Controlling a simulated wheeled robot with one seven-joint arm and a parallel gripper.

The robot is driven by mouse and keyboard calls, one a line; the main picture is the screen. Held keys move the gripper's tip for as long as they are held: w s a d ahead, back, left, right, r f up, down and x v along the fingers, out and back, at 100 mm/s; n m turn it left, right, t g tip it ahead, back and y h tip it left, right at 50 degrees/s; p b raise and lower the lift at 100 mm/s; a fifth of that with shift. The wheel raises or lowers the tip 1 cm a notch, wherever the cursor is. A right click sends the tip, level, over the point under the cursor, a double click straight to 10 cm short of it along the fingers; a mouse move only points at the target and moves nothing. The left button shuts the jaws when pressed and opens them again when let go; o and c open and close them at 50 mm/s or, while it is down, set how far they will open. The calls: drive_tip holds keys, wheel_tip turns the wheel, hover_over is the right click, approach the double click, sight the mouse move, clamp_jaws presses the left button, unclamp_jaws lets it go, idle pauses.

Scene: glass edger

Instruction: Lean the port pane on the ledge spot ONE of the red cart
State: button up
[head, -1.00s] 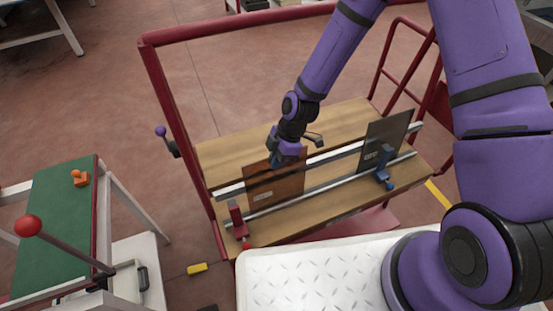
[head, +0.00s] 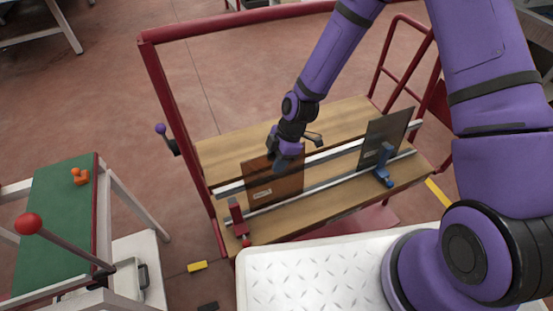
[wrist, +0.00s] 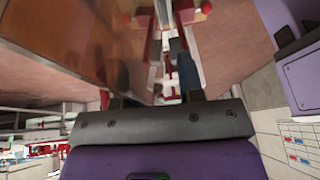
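The port pane (head: 277,185), a brown-amber sheet with a small pale label, stands tilted at the left part of the cart's rails. Its lower edge is by the front rail (head: 330,183); its upper part covers a stretch of the back rail (head: 228,189). My gripper (head: 285,160) is at the pane's top edge. In the wrist view, my gripper (wrist: 160,98) has its dark fingers apart, and the pane (wrist: 85,45) fills the left side, its edge running towards the gap. Contact with the fingers is unclear. No spot number is readable on the red cart (head: 160,85).
A dark grey pane (head: 385,135) leans farther right, by a blue clamp (head: 383,170). A red clamp (head: 237,218) stands left of the port pane. A green-topped table (head: 60,225) with a red-knobbed lever (head: 32,225) is at left. Wooden deck between the panes is clear.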

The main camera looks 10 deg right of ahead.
drive_tip(key=v, duration=1)
drive_tip(key=shift+r, duration=0.35)
drive_tip(key=shift+d, duration=0.1)
drive_tip(key=s+d+r+m+t+h, duration=0.2)
drive_tip(key=d+r+m, duration=0.35)
drive_tip(key=r, duration=0.55)
drive_tip(key=s+d+r+m+t+h, duration=0.2)
drive_tip(key=d+r+m, duration=0.4)
drive_tip(key=r, duration=0.4)
drive_tip(key=s+d+r+m+t, duration=0.1)
drive_tip(key=s+d+r+m, duration=0.3)
drive_tip(key=s+r, duration=0.2)
drive_tip(key=s+d+r+m+t, duration=0.2)
drive_tip(key=s+d+r+m, duration=0.3)
drive_tip(key=s, duration=0.5)
wheel_tip(320, 180, up, 3)
drive_tip(key=shift+f, duration=0.25)
